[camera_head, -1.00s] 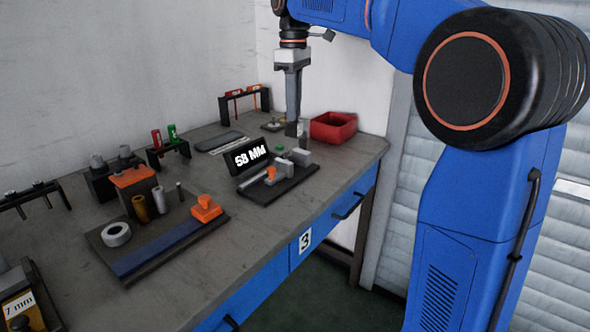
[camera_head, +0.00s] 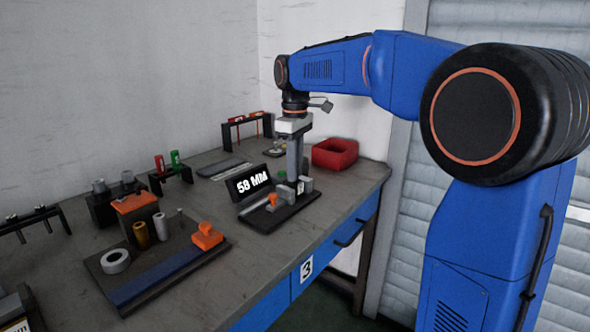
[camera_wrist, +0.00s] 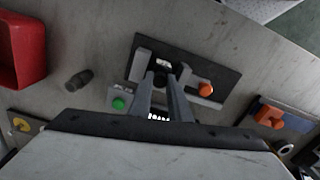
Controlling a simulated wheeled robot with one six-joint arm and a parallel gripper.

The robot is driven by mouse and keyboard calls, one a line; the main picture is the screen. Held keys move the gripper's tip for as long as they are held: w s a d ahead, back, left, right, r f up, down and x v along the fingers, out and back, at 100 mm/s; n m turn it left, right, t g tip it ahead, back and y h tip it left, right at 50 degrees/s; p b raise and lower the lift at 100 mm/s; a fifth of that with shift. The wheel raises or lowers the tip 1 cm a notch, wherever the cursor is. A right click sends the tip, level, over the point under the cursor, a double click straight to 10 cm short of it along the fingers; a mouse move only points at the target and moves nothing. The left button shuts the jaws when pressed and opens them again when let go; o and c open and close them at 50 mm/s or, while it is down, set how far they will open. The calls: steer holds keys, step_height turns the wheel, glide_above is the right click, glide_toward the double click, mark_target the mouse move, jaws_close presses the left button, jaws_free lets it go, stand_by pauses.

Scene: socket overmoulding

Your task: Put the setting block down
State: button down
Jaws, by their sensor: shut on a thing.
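My gripper (camera_head: 293,179) points straight down over the fixture, its fingers closed together on a small setting block (camera_head: 300,187). The block is mostly hidden by the fingers; a small pale face with a dark mark shows low at the fingertips. The fixture's dark base plate (camera_head: 272,218) carries grey blocks (camera_head: 306,184), an orange knob (camera_head: 273,199) and a sign reading 58 MM (camera_head: 247,184). In the wrist view my fingertips (camera_wrist: 162,78) are over the plate (camera_wrist: 220,58), between a grey stop (camera_wrist: 139,66) and the orange knob (camera_wrist: 205,90). I cannot tell whether the block touches the plate.
A red bin (camera_head: 335,153) stands behind right. A green button unit (camera_wrist: 120,102) sits close beside the plate, and a dark cylinder (camera_wrist: 78,80) lies near it. Another fixture with an orange clamp (camera_head: 207,236) is at left. Bare tabletop lies in front.

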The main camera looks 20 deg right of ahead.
steer(key=shift+f, duration=0.2)
steer(key=c, duration=1.7)
jaws_free()
steer(key=shift+o, duration=0.2)
step_height(320, 180, up, 12)
steer(key=s+d+f+m+t, duration=0.1)
steer(key=s+d+f+m, duration=0.1)
steer(key=s+f, duration=0.5)
steer(key=s+d+f+m+t, duration=0.1)
steer(key=s+d+f+m, duration=0.2)
steer(key=s, duration=0.8)
steer(key=s+d+f+m+t, duration=0.2)
steer(key=s+f+m, duration=0.2)
steer(key=s+f, duration=1.1)
step_height(320, 180, down, 2)
steer(key=shift+s+f+t, duration=0.25)
steer(key=shift+t, duration=0.15)
